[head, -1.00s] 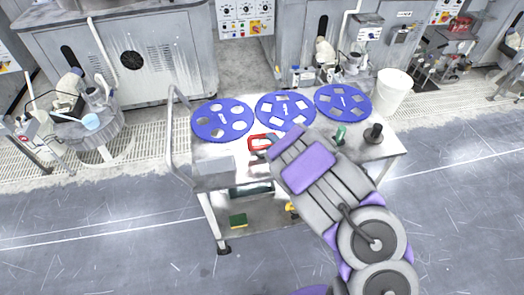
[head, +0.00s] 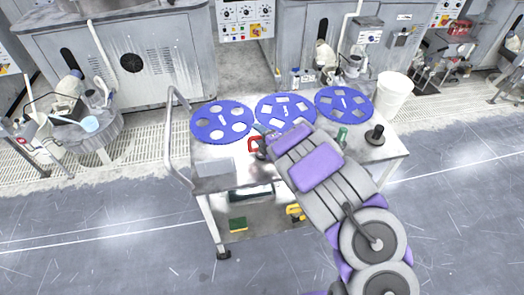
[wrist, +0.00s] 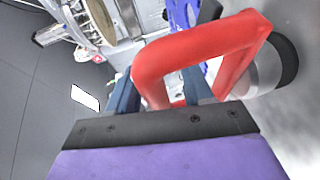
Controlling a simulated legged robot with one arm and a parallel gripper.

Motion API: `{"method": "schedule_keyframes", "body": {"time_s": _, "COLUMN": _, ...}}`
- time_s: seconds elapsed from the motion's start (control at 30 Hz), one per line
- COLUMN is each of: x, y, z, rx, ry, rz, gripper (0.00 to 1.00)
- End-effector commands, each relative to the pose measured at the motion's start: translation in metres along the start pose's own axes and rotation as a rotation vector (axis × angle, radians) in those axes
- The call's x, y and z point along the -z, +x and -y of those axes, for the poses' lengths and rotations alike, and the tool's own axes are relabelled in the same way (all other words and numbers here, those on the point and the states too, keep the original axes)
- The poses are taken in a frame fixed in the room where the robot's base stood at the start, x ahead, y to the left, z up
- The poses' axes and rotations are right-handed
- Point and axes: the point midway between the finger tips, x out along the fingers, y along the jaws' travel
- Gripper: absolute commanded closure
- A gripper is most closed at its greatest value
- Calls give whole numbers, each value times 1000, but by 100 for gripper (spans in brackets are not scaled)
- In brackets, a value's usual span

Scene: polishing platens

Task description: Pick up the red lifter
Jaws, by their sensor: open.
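The red lifter (head: 253,144) stands on the cart top, in front of the blue discs, and is partly hidden by my gripper in the head view. In the wrist view, its red looped handle (wrist: 210,45) fills the upper middle, with a round grey and black base (wrist: 278,68) to the right. My gripper (wrist: 163,92) is open, with its dark blue fingers at the handle. The handle's near-left side shows between the fingers. I cannot tell whether they touch it.
Several-holed blue discs (head: 222,107) line the back of the cart top (head: 215,169). A green lifter (head: 342,138) and a black knobbed piece (head: 375,135) stand to the right of my arm. A white bucket (head: 393,97) is behind. The cart's rail (head: 172,140) rises at left.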

Motion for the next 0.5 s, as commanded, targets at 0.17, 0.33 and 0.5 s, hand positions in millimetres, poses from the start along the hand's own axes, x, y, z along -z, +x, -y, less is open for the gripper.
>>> {"method": "schedule_keyframes", "body": {"time_s": 0.17, "x": 0, "y": 0, "z": -1, "rx": -1, "ry": 0, "rz": 0, "gripper": 58}}
{"method": "schedule_keyframes", "body": {"time_s": 0.33, "x": 0, "y": 0, "z": -1, "rx": -1, "ry": 0, "rz": 0, "gripper": 74}}
{"method": "schedule_keyframes", "body": {"time_s": 0.5, "x": 0, "y": 0, "z": 0, "rx": 0, "ry": 0, "rz": -1, "gripper": 91}}
